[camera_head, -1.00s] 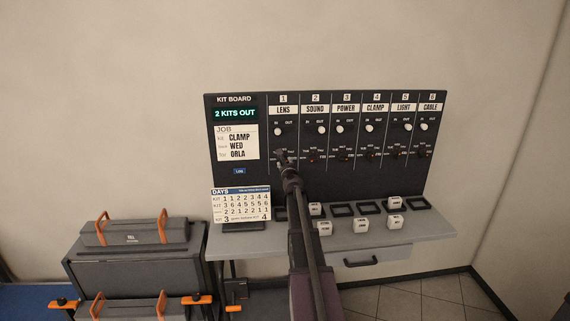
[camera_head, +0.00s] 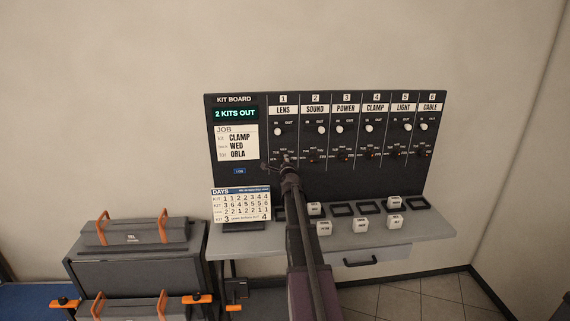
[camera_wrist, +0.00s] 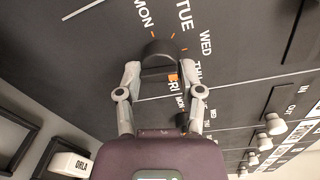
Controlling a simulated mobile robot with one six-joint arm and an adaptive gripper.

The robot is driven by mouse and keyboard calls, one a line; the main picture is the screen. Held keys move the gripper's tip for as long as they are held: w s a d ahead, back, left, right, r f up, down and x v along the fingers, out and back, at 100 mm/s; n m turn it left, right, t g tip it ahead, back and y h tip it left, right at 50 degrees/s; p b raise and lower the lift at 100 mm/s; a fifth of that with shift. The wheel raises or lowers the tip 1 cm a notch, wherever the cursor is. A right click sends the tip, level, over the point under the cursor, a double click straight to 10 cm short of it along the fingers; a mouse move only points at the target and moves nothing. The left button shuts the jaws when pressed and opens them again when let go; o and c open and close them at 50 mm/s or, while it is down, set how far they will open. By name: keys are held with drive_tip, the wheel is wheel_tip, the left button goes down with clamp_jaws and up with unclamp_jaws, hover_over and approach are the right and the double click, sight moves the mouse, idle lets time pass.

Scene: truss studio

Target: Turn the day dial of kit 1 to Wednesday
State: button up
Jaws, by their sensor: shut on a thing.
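The kit board (camera_head: 330,185) stands upright against the wall, with kit 1, labelled LENS, in the leftmost column. In the wrist view, the dark round day dial of kit 1 (camera_wrist: 160,50) has MON, TUE, WED, THU and FRI around it. My gripper (camera_wrist: 161,68) is shut on this dial, one finger on each side. Orange marks show around the dial; I cannot tell which day its pointer is at. In the head view, my gripper (camera_head: 281,166) covers most of the dial. The job card (camera_head: 238,143) reads CLAMP, WED, ORLA.
Several white name blocks (camera_head: 361,225) and dark square slots (camera_head: 343,209) lie on the grey shelf (camera_head: 420,230) below. A DAYS chart (camera_head: 241,205) stands at the left. Dials of the other kits (camera_head: 343,156) sit close on the right. Cases (camera_head: 134,232) stand at lower left.

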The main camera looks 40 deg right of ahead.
drive_tip(key=shift+d+r+n, duration=0.15)
drive_tip(key=shift+n, duration=0.35)
drive_tip(key=o, duration=1.1)
drive_tip(key=shift+o, duration=0.2)
drive_tip(key=shift+m, duration=0.4)
